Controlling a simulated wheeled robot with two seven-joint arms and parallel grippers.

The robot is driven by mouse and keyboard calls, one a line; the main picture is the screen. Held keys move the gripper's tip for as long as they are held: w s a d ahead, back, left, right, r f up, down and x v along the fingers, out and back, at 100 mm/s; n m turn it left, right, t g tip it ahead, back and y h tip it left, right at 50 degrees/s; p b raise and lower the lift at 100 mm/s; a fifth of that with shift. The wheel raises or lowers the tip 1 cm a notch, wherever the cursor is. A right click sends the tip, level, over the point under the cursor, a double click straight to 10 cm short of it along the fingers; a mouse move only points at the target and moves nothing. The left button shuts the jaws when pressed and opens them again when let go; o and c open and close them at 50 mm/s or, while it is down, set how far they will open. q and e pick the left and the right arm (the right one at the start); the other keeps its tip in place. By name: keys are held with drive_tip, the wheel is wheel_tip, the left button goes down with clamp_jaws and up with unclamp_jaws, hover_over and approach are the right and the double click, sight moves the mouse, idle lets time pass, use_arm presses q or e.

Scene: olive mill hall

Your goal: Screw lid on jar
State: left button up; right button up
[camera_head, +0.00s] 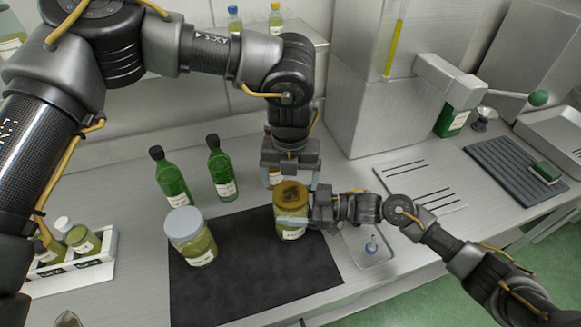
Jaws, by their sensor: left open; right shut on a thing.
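A glass jar (290,229) with yellow-green contents and a white label stands at the right back of the dark mat. A gold lid (291,194) with a dark patch on top sits on its mouth; how tightly it is seated cannot be told. My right gripper (293,221) comes from the right and is shut on the jar's body below the lid. My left gripper (290,178) points down, open, just above and behind the lid, apart from it as far as I can see.
A second jar (198,245) with a pale grey lid stands on the dark mat (240,292). Two green bottles (171,180) (222,168) stand behind the mat. A white rack (75,275) of small bottles is at left. A small tray (367,248) lies right, below my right arm.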

sight(291, 193)
use_arm(q)
drive_tip(key=shift+f, duration=2)
drive_tip(key=c, duration=0.8)
drive_tip(key=o, duration=1.1)
drive_tip(key=shift+r, duration=0.35)
wheel_tip(291, 193, up, 11)
drive_tip(key=shift+r, duration=0.15)
drive_tip(key=shift+a, duration=0.1)
